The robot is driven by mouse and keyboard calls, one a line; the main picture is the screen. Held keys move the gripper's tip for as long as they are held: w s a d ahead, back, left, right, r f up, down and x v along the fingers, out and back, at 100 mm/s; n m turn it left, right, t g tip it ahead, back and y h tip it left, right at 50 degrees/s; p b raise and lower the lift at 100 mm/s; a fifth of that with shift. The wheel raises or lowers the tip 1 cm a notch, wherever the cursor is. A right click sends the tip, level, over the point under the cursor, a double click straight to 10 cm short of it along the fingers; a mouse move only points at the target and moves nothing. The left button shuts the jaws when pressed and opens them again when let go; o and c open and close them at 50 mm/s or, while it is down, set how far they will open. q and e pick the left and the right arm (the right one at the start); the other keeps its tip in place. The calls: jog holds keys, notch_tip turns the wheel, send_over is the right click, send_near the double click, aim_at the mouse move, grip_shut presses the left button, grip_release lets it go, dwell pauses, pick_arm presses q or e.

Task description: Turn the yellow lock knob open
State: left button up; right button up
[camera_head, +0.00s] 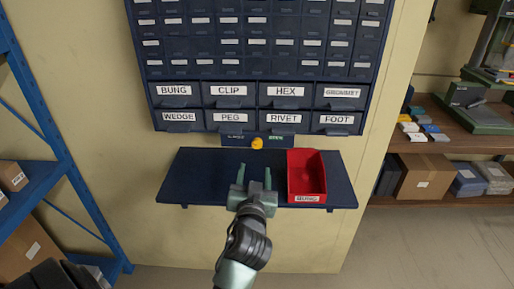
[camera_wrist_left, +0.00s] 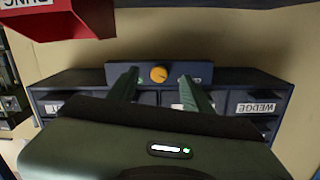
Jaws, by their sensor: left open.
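The yellow lock knob (camera_head: 257,142) sits on a dark plate (camera_head: 232,141) below the labelled drawers. It also shows in the left wrist view (camera_wrist_left: 158,74), between my finger lines and beyond the tips. Small lettering flanks it, green on the right in the head view, too small to read surely. My left gripper (camera_head: 254,168) is open and empty, its two green fingers pointing at the knob from over the shelf, apart from it.
A red bin (camera_head: 306,175) stands on the dark shelf (camera_head: 200,175), just right of my left gripper. The drawer cabinet (camera_head: 258,112) is above. The shelf's left part is clear. A blue rack (camera_head: 60,170) is at left and a wooden bench (camera_head: 460,148) at right.

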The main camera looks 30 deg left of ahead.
aim_at(257, 145)
pick_arm(q)
jog(key=shift+y, duration=0.4)
jog(key=w+a, duration=0.1)
jog(key=w, duration=0.1)
jog(key=w+a+r+p, duration=0.1)
jog(key=w, duration=0.2)
jog(key=w+a+r+p, duration=0.1)
jog(key=w+a, duration=0.1)
jog(key=shift+w+a, duration=0.1)
jog(key=shift+w, duration=0.1)
jog(key=shift+c, duration=0.3)
jog(key=shift+t, duration=0.3)
grip_shut()
